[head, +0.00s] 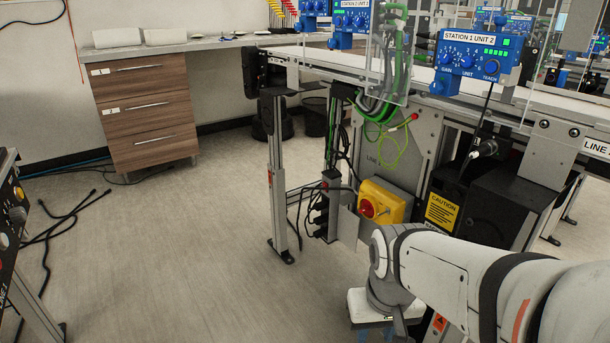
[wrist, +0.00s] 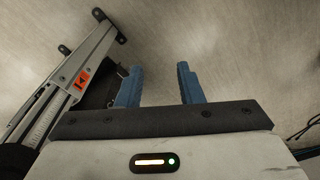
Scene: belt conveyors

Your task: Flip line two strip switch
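A dark vertical power strip (head: 333,202) with black plugs and a small red spot near its top is mounted low by the conveyor's leg in the head view. The red spot may be its switch; it is too small to tell its position.
A yellow box with a red rotary knob (head: 380,201) and a black caution-labelled box (head: 445,205) stand beside the strip. A conveyor support leg (head: 278,180) is to its left. Hanging green cables (head: 385,115) are above. Open floor (head: 170,250) lies left; a dark control panel (head: 12,220) is at far left.

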